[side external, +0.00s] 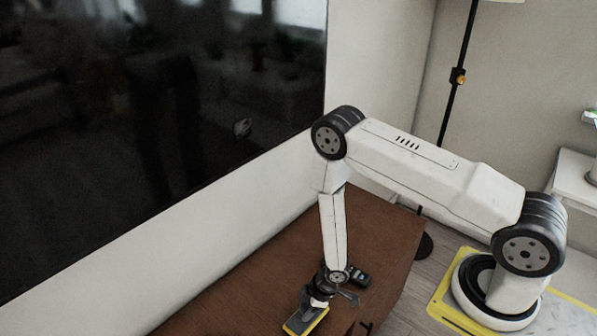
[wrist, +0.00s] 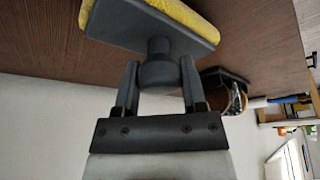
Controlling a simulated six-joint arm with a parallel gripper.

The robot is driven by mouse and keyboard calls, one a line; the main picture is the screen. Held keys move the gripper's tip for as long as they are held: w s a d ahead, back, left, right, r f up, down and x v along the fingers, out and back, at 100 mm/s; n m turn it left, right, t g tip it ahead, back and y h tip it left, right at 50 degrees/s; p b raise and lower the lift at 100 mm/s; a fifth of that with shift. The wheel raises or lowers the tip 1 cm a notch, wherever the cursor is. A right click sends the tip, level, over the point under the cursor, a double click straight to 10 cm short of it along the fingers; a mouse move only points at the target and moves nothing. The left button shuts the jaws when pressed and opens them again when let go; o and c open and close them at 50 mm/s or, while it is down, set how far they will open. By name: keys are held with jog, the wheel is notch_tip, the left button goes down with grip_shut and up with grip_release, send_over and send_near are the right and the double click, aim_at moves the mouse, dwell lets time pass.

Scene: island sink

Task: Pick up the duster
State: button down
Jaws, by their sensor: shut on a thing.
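The duster has a grey plate with a yellow pad and a round grey neck. In the wrist view the duster (wrist: 150,25) fills the top of the picture, and the two fingers of my gripper (wrist: 159,72) are shut on its neck from both sides. In the side view the duster (side external: 303,322) is at the bottom edge, partly cut off, on or just over the brown cabinet top. My gripper (side external: 322,298) is right at it. I cannot tell whether the duster touches the surface.
The brown cabinet top (side external: 375,235) runs along the wall under a large dark screen (side external: 150,120). A small dark object (side external: 357,275) lies on the cabinet just right of my gripper. A black lamp pole (side external: 456,80) stands behind. The cabinet top behind my gripper is clear.

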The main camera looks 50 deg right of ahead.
notch_tip(320, 180, up, 27)
dwell(1.4)
dwell(0.6)
jog(key=c, duration=1)
grip_release()
jog(key=shift+c, duration=1.4)
jog(key=shift+a, duration=0.1)
